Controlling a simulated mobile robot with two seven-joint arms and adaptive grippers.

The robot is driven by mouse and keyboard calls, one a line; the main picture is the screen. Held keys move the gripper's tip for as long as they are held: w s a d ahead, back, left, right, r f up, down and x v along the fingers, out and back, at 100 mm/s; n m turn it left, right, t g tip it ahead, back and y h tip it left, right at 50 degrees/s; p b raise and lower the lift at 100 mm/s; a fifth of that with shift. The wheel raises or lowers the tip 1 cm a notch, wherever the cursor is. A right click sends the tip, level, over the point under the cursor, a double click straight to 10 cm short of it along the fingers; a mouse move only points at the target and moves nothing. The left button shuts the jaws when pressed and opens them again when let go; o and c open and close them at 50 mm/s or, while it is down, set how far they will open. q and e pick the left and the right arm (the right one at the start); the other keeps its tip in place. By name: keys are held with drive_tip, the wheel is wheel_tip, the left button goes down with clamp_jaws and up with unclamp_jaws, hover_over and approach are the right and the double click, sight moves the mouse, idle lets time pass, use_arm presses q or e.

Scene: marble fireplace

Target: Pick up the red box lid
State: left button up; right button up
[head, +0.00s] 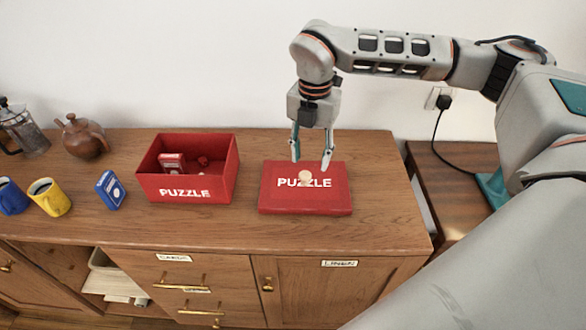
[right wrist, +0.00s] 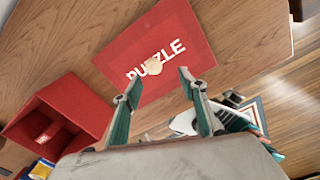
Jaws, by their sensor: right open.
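The red box lid (head: 330,196) lies flat on the wooden cabinet top, with white PUZZLE lettering. A small round cream-coloured knob (head: 305,177) sits at its middle, over the lettering. My right gripper (head: 311,166) is open and empty above the lid, its fingers pointing down around the knob's position in the head view. In the right wrist view the lid (right wrist: 185,30) and the knob (right wrist: 154,67) lie beyond the open fingertips (right wrist: 158,86), apart from them. The open red PUZZLE box (head: 222,185) stands left of the lid with small red items inside. My left gripper is not in view.
A blue card box (head: 110,189), a yellow mug (head: 50,199), a blue mug (head: 11,196), a brown teapot (head: 83,138) and a French press (head: 22,130) stand at the left. The wood right of the lid is clear up to the cabinet's edge. A wall is behind.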

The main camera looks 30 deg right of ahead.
sight(305, 174)
drive_tip(key=shift+w+d+f, duration=0.1)
drive_tip(key=shift+w+f, duration=0.05)
drive_tip(key=shift+w, duration=0.3)
drive_tip(key=shift+w+f, duration=0.1)
drive_tip(key=shift+f, duration=0.2)
drive_tip(key=shift+s+f, duration=0.25)
drive_tip(key=shift+f, duration=0.9)
drive_tip(key=f, duration=0.3)
drive_tip(key=shift+w+a+f, duration=0.25)
drive_tip(key=shift+a, duration=0.15)
drive_tip(key=shift+f, duration=0.5)
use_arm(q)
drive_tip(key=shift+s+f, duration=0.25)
use_arm(e)
clamp_jaws()
